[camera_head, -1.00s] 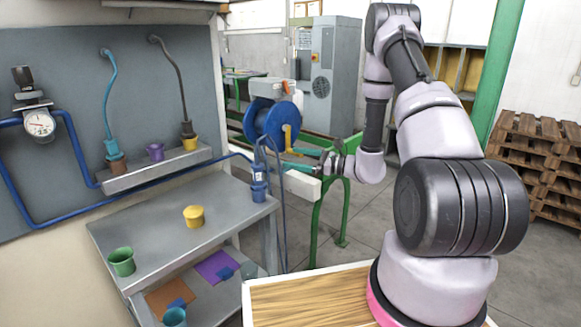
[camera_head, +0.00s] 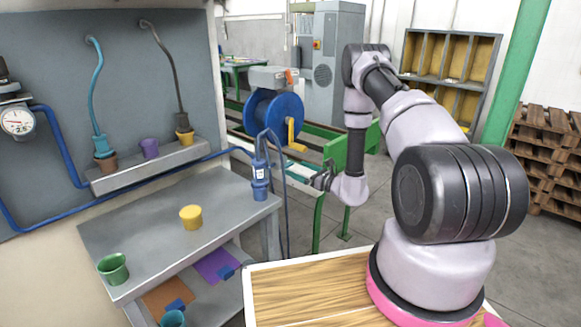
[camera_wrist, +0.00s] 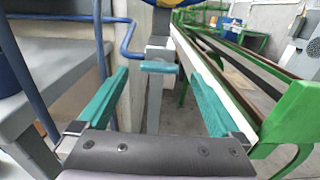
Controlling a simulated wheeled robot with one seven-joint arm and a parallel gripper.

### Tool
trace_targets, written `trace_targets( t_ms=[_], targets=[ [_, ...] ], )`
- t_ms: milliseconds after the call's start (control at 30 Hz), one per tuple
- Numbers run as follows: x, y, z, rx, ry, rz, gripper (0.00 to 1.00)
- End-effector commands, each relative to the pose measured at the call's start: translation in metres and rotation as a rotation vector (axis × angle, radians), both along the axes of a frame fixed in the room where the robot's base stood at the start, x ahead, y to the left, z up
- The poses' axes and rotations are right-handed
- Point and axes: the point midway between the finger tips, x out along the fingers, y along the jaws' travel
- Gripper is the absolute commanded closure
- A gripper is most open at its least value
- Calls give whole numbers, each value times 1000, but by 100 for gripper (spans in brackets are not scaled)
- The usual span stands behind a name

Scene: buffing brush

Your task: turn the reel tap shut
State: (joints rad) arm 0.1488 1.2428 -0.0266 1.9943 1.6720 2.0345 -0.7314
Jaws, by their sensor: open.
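The reel tap has a teal lever (camera_wrist: 158,66) on a grey body, lying crosswise in the wrist view. A blue pipe runs beside it on the left. My gripper (camera_wrist: 157,98) is open, with one teal finger on each side of the lever and visible gaps to both. The lever appears beyond the gripper palm, between the fingers' far parts. In the head view, my gripper (camera_head: 308,176) is below and right of the blue hose reel (camera_head: 273,115), which has a yellow crank. I cannot make out the tap lever in the head view.
A green-framed rail (camera_wrist: 285,115) runs along the right of the wrist view.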

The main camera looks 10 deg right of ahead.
Motion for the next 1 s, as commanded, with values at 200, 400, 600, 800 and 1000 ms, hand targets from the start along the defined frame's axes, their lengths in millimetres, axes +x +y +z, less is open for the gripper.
trace_targets(
  t_ms=[200, 400, 600, 800, 1000],
  targets=[
    [26, 20, 0, 0, -1, 2, 0],
    [35, 26, 0, 1, 1, 0, 0],
    [36, 26, 0, 1, 1, 0, 0],
    [36, 26, 0, 1, 1, 0, 61],
    [36, 26, 0, 4, 3, 0, 83]
  ],
)
